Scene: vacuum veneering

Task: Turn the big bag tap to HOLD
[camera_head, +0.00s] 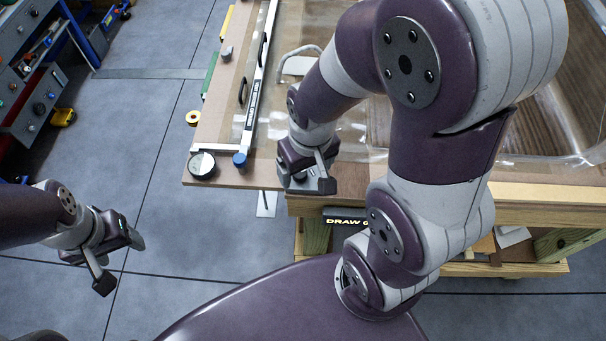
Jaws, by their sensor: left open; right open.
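My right arm reaches over the near edge of the wooden bench (232,181). Its gripper (308,180) is open and points down just above this edge, hiding what is directly beneath it. I cannot make out for certain which fitting is the big bag tap, or its setting; it may be hidden by my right gripper or arm. A clear bag (350,128) lies on the bench, partly behind that arm. A blue knob (239,160) and a round gauge (202,165) sit at the bench's near left corner. My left gripper (121,262) is open and empty over the floor.
A long bar with black handles (252,103) runs along the bag's left side. A dark label reading "DRAW" (345,221) is on the bench front.

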